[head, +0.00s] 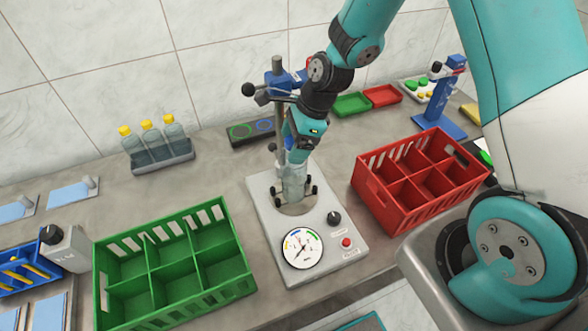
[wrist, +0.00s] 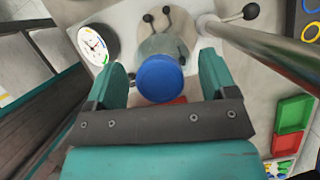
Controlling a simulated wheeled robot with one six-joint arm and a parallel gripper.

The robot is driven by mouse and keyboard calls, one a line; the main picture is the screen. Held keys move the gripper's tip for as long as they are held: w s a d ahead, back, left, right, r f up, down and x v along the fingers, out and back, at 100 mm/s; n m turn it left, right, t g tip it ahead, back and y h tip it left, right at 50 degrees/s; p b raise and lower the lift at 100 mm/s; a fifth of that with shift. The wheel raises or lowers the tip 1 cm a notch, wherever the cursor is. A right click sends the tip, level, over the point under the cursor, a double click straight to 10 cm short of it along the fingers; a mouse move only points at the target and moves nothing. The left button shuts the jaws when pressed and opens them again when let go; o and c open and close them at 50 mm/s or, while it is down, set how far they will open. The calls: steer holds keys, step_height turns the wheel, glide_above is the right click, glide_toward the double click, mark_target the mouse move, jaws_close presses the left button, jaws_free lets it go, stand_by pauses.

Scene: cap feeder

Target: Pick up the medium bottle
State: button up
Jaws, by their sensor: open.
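A clear bottle (head: 294,188) stands upright in the round seat of the grey machine (head: 262,207). In the wrist view its blue cap (wrist: 160,78) shows from above, between the two fingers. My gripper (wrist: 162,72) is open, with one finger on each side of the cap. In the head view my gripper (head: 297,158) points down over the bottle and hides its top. I cannot tell whether the fingers touch the bottle.
The machine's post (head: 277,110) with its lever stands close behind my gripper. A green crate (head: 172,262) is at left and a red crate (head: 420,178) at right, both seemingly empty. Yellow-capped bottles (head: 151,135) stand in a rack (head: 163,158) at the back left.

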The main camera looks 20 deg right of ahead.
steer(key=shift+c, duration=0.3)
steer(key=shift+s, duration=0.1)
jaws_close()
